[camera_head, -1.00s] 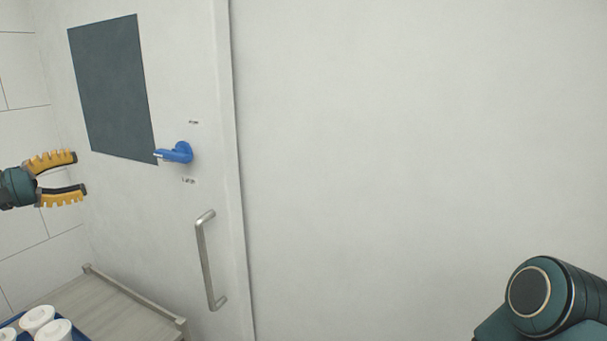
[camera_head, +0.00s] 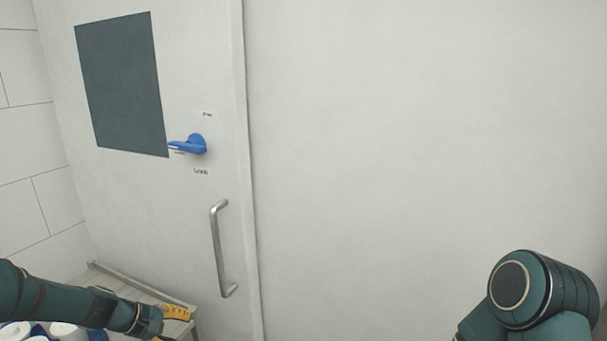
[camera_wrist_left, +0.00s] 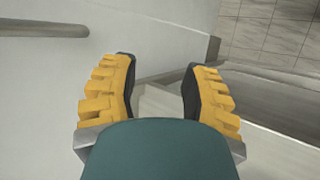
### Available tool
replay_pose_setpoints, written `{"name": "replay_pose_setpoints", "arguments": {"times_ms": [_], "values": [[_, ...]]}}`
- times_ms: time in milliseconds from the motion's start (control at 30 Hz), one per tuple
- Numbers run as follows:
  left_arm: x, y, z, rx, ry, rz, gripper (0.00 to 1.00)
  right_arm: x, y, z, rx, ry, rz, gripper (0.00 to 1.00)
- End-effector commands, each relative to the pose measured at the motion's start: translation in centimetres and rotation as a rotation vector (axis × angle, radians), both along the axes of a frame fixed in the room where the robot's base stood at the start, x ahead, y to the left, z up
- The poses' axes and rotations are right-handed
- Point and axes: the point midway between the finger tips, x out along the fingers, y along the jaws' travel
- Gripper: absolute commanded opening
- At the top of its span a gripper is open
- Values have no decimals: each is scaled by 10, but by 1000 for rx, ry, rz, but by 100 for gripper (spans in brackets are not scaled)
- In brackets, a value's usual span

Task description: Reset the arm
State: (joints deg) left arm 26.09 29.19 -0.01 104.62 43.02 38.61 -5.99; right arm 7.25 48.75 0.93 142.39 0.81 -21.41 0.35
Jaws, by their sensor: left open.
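My left arm comes in low from the left in the head view. Its left gripper (camera_head: 170,324) is at the bottom edge, partly cut off, in front of the wooden surface. In the left wrist view the two yellow, toothed fingers of the left gripper (camera_wrist_left: 158,88) are apart, with nothing between them. My right arm (camera_head: 530,295) shows at the lower right of the head view. Its gripper is out of frame.
A white door has a dark panel (camera_head: 122,85), a blue lever (camera_head: 190,145) and a metal pull handle (camera_head: 217,250). White cylindrical containers (camera_head: 65,331) with blue beside them are at the lower left, near a wooden surface (camera_head: 125,284). Bare wall fills the right.

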Motion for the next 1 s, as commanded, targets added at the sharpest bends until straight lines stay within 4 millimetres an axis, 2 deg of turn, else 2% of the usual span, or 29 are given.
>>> {"name": "replay_pose_setpoints", "arguments": {"times_ms": [33, 167, 200, 300, 400, 500, 600, 733, 1000], "values": [[-13, -22, -30, 47, 44, -46, 46, 0, 0, -2, 0, 1, -1, 0], [-55, -67, -97, 205, 113, -178, 46, -1, 0, -4, -1, 3, 1, 0], [-70, -82, -116, 255, 121, -229, 46, -1, 0, -5, 1, 4, 1, 0], [-112, -118, -155, 374, 107, -376, 46, -2, 0, -7, 1, 5, 3, 0], [-150, -150, -179, 456, 50, -516, 46, -3, 0, -9, 1, 6, 3, 0], [-180, -176, -190, 496, -20, -625, 46, -3, 0, -10, 1, 8, 4, 0], [-200, -192, -194, 508, -76, -693, 46, -4, 0, -11, 1, 9, 5, 0], [-210, -201, -195, 510, -112, -727, 46, -4, 0, -11, 1, 9, 5, 0], [-210, -202, -194, 512, -117, -728, 46, -4, 0, -11, 1, 9, 5, 0]]}}
